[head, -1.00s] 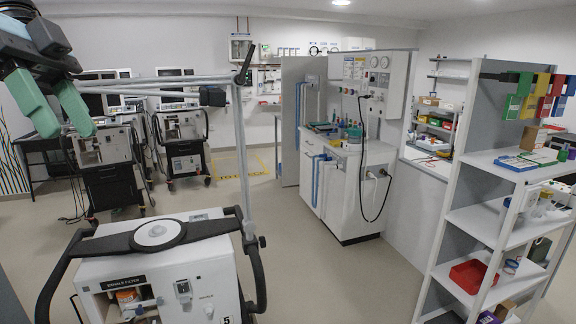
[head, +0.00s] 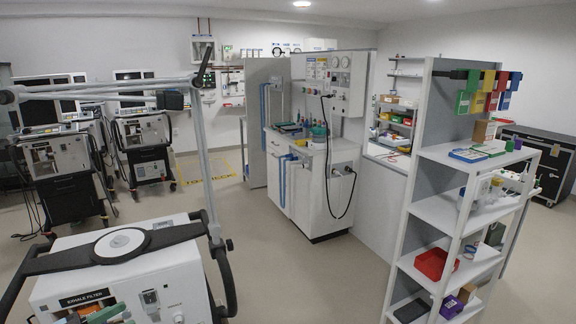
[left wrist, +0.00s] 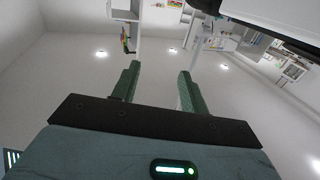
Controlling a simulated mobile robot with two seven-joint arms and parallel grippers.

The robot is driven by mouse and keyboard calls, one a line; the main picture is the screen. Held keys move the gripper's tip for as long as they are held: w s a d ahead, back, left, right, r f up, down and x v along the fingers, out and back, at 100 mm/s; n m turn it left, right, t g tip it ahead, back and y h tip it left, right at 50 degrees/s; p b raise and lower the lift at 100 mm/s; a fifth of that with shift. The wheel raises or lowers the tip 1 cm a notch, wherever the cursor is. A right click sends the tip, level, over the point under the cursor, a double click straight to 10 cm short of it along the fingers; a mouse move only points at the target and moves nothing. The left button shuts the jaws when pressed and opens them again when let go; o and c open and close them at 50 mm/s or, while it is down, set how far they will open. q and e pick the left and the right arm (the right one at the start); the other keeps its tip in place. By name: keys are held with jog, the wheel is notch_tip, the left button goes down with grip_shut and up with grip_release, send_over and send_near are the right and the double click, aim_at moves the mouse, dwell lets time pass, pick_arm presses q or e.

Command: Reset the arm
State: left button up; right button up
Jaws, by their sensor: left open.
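A jointed grey support arm (head: 110,90) rises on a pole (head: 205,150) from the near ventilator cart (head: 130,270) in the head view. Its upper bar runs left from the pole top, with a dark clamp-like end at the joint. The ventilator cart has a black handle frame and an "exhale filter" label. My left gripper (left wrist: 160,72) is open in the left wrist view, with nothing between its green fingers. My right gripper is not in view.
More ventilators on carts (head: 60,160) stand at the left. A white workstation (head: 310,190) stands in the middle. A shelf unit (head: 450,210) with bins is at the right, and a black case (head: 540,165) lies behind it. Bare floor (head: 290,265) lies between cart and shelf.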

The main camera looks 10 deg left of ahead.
pick_arm(q)
jog(key=s+d+f+n+g+y, duration=0.1)
jog(key=s+d+f+n+y, duration=0.25)
jog(key=s+d+f, duration=0.6)
jog(key=s+d+f+n+g+y, duration=0.1)
jog(key=s+d+f+n+y, duration=0.25)
jog(key=f, duration=1.05)
jog(key=s+d+f+m+g+y, duration=0.1)
jog(key=s+d+f+g, duration=0.2)
jog(key=s+d, duration=0.3)
jog(key=shift+s+d+f+m+y, duration=0.35)
jog(key=shift+d+f, duration=0.2)
jog(key=shift+d, duration=0.15)
